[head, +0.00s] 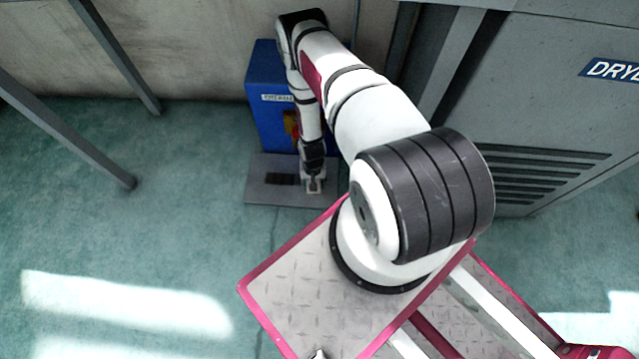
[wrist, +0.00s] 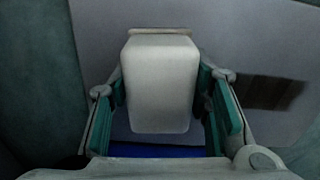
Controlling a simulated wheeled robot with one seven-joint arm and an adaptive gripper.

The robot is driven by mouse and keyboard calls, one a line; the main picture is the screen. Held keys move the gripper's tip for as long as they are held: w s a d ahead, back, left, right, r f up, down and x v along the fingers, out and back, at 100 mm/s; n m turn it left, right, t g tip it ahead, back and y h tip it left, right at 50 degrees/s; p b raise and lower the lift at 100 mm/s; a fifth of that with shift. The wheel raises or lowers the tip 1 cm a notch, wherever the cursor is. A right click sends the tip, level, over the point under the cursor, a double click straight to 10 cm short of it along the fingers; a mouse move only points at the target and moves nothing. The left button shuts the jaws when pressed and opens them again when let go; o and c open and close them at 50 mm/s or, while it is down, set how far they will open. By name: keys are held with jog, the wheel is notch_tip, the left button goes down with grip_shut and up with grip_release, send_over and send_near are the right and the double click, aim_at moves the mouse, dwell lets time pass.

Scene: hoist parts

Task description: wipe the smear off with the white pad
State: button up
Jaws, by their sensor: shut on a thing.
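My gripper (head: 314,176) points down over a grey plate (head: 262,198) on the floor. In the wrist view my gripper (wrist: 162,98) has its green-lined fingers shut on the white pad (wrist: 160,70), one on each side. A thin tan strip shows along the pad's far edge. The smear (head: 279,179) is a dark streak on the plate, just left of my gripper in the head view. In the wrist view the smear (wrist: 270,93) lies to the right of the pad, apart from it. I cannot tell whether the pad touches the plate.
A blue box (head: 268,97) with a white label stands at the plate's back edge, close behind my arm. A large grey cabinet (head: 530,100) is to the right. Grey metal legs (head: 70,130) stand at the left. The green floor (head: 150,220) left of the plate is clear.

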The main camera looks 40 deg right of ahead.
aim_at(283, 185)
jog(key=w+a+b, duration=0.1)
jog(key=w+a, duration=0.2)
jog(key=shift+f, duration=0.15)
jog(key=shift+w+a+b, duration=0.75)
jog(key=shift+w+a, duration=1.65)
jog(key=shift+a, duration=0.05)
jog(key=shift+w+a+r, duration=0.15)
jog(key=shift+w+a, duration=1.25)
jog(key=shift+w, duration=0.05)
jog(key=shift+w+a+r, duration=0.1)
jog(key=shift+w+a, duration=1.25)
jog(key=shift+w, duration=0.05)
jog(key=shift+s+d+f+p, duration=0.15)
jog(key=shift+s+d+p, duration=0.7)
jog(key=shift+s+d, duration=1.8)
jog(key=shift+s+d+p, duration=0.7)
jog(key=shift+s+d, duration=2.15)
jog(key=shift+s+d+f, duration=0.1)
jog(key=shift+s+d, duration=2.05)
jog(key=shift+s, duration=0.1)
